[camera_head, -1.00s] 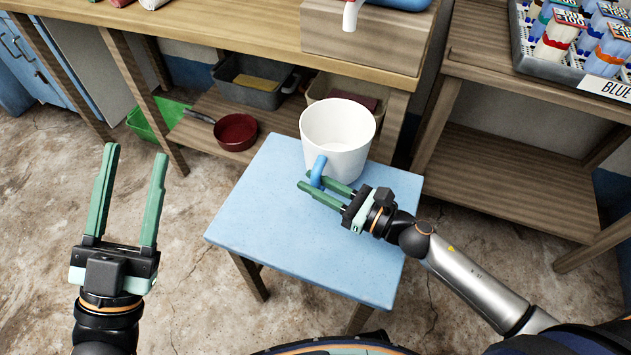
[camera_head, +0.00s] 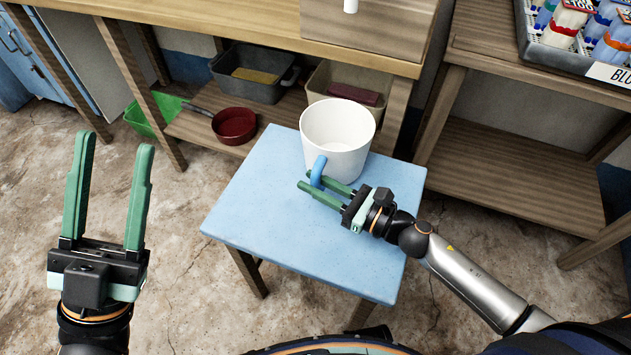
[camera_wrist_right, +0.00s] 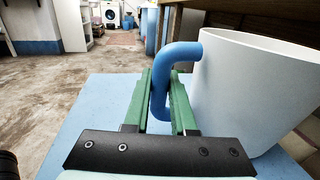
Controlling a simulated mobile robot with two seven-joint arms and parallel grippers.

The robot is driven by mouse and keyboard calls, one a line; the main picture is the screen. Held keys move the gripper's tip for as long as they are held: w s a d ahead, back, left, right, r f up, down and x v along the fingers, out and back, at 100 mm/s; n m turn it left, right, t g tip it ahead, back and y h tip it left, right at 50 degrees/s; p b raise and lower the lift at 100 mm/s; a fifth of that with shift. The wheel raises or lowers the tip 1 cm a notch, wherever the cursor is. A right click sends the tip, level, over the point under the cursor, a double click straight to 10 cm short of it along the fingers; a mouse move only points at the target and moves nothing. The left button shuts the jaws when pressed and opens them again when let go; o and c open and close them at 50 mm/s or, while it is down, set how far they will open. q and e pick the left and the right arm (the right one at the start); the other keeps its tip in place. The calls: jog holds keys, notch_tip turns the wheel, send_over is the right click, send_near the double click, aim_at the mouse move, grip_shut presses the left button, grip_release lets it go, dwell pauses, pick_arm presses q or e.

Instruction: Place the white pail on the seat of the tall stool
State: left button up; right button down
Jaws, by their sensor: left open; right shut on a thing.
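The white pail (camera_head: 338,138) is upright at the far side of the light blue seat of the stool (camera_head: 290,230). In the head view I cannot tell whether its base touches the seat. My right gripper (camera_head: 325,188) is shut on the pail's blue handle (camera_head: 318,171). In the right wrist view the handle (camera_wrist_right: 176,72) runs down between the green fingers (camera_wrist_right: 165,105), with the pail (camera_wrist_right: 250,90) just right of them. My left gripper (camera_head: 107,190) is open and empty, over the floor left of the stool.
A wooden bench (camera_head: 250,35) stands behind the stool. Its lower shelf holds a red pan (camera_head: 234,125), a grey bin (camera_head: 250,75) and a beige bin (camera_head: 345,85). A wooden rack (camera_head: 510,180) stands at right with a crate of bottles on top.

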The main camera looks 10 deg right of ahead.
jog(key=shift+f+b, duration=0.6)
jog(key=c, duration=0.7)
grip_release()
jog(key=shift+o, duration=0.2)
jog(key=v, duration=1.2)
jog(key=shift+s+d+r, duration=0.1)
jog(key=shift+s+d, duration=0.05)
jog(key=shift+s, duration=0.05)
